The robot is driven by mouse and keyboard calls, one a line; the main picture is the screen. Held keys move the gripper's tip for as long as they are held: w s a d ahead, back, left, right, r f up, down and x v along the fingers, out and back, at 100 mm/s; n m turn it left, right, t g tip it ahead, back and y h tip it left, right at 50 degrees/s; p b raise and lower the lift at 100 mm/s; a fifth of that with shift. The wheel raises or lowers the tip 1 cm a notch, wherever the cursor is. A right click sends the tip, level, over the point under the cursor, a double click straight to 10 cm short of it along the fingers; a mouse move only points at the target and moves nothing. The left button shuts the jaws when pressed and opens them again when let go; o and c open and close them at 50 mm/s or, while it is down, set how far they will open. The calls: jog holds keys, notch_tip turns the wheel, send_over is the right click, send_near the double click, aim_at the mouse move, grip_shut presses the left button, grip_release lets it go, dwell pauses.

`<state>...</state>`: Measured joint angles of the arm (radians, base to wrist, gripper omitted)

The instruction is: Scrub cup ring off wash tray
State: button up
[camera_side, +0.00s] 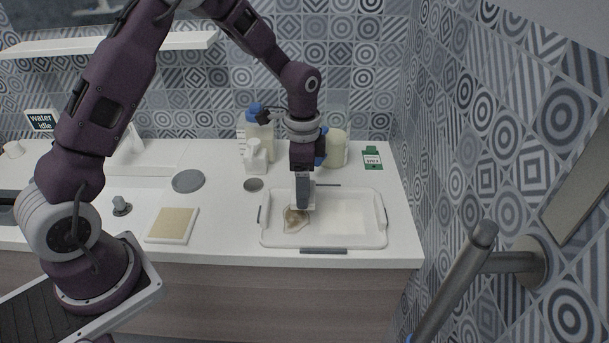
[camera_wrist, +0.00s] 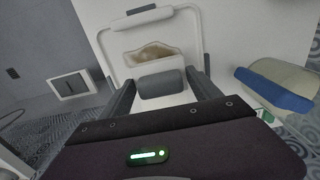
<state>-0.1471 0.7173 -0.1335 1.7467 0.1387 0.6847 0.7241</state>
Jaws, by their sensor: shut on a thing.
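The white wash tray (camera_side: 375,238) lies on the counter, and its rim shows in the wrist view (camera_wrist: 106,45).
Bottles (camera_side: 256,157) and a cream container (camera_side: 336,149) stand behind the tray, with a green labelled item (camera_side: 372,158) at back right. A beige pad in a white frame (camera_side: 172,225), a grey disc (camera_side: 188,181) and a small round dish (camera_side: 253,185) lie left. A tiled wall closes the right.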

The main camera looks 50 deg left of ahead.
notch_tip(320, 180, down, 4)
jog(key=shift+f, duration=0.1)
jog(key=shift+s+a+f, duration=0.1)
jog(key=shift+s+a, duration=0.05)
jog(key=shift+c, duration=0.6)
jog(key=shift+s+a+f, duration=0.15)
jog(key=shift+s+a, duration=1.1)
jog(key=shift+s, duration=0.05)
jog(key=w+d, duration=0.3)
jog(key=shift+s+d, duration=0.5)
jog(key=shift+s, duration=0.1)
jog(key=shift+s+a, duration=1.35)
jog(key=shift+s, duration=0.1)
jog(key=shift+w+d, duration=1.4)
jog(key=shift+r, duration=4)
jog(key=shift+a, duration=0.1)
